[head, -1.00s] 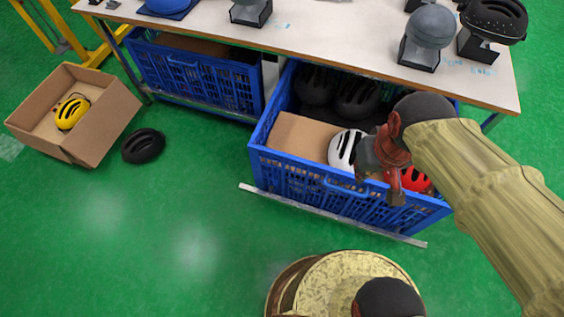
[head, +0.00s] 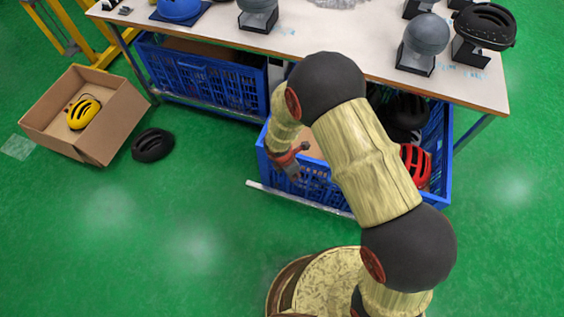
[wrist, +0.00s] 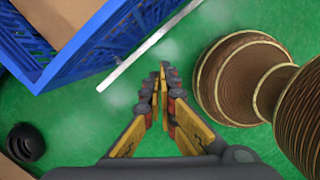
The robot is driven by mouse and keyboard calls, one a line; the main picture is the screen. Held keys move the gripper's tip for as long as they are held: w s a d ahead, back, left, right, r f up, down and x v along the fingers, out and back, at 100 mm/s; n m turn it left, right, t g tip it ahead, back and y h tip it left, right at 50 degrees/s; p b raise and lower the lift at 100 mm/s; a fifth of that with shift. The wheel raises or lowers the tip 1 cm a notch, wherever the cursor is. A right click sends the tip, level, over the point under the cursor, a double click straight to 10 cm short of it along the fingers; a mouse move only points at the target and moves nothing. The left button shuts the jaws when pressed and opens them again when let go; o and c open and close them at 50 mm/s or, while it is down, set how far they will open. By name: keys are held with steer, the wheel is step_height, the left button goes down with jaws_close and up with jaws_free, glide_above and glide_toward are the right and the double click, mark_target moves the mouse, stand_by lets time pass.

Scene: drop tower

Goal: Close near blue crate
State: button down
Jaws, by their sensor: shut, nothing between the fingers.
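The near blue crate (head: 318,186) is pulled out from under the table, with its front toward me. It holds a red helmet (head: 416,165), dark helmets (head: 408,112) and cardboard. My arm hides its middle. In the wrist view a crate corner (wrist: 38,72) is at the upper left. My gripper (head: 294,168) is shut and empty at the left part of the crate's front in the head view. The wrist view shows the closed fingers (wrist: 162,78) over green floor, apart from the crate wall. Whether the gripper touches the crate cannot be told from the head view.
A second blue crate (head: 200,80) sits under the table (head: 330,35) at left. A pale floor rail (head: 310,200) runs before the near crate. A black helmet (head: 152,145) and a cardboard box (head: 112,120) with a yellow helmet stand on the floor at left.

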steer(key=w+a+n+t+y, duration=0.1)
steer(key=w+a+n+t, duration=0.1)
steer(key=w+a+n, duration=0.35)
steer(key=w+d+f+n+b, duration=0.2)
steer(key=w+f+b, duration=0.3)
steer(key=f, duration=0.4)
steer(key=shift+w+d+f+y+b, duration=0.2)
steer(key=shift+w+d+y+b, duration=0.1)
steer(key=shift+w+b, duration=0.1)
